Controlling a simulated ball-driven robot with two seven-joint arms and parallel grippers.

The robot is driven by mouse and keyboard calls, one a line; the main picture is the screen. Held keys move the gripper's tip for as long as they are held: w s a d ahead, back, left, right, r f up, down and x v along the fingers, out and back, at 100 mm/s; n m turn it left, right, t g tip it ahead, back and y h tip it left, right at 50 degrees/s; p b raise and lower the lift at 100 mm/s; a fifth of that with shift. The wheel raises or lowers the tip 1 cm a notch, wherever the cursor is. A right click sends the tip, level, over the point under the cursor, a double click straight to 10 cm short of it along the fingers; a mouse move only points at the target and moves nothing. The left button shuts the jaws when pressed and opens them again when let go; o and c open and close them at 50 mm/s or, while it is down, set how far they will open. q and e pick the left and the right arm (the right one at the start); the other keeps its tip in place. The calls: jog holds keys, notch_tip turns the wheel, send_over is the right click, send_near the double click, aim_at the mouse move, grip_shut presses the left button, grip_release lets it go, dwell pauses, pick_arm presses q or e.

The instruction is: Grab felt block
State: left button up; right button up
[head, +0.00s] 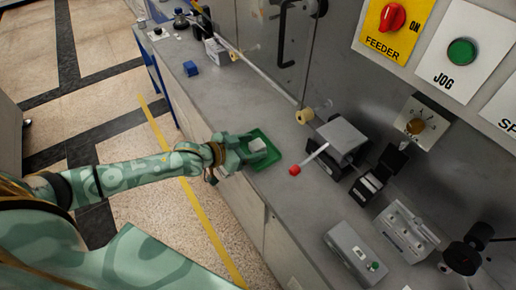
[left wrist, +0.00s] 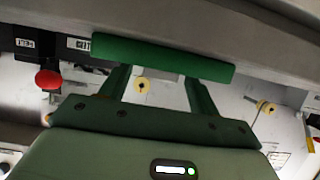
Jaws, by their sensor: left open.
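My right gripper is not in view.
A rod with a red end (head: 294,170) and a grey machine block (head: 341,135) stand right of the tray. A grey box (head: 355,252) is at the front right.

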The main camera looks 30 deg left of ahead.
pick_arm(q)
jog(key=shift+w+d+f, duration=0.1)
jog(key=shift+w, duration=0.1)
jog(key=shift+s, duration=0.1)
jog(key=c, duration=1.1)
jog(key=shift+o, duration=0.2)
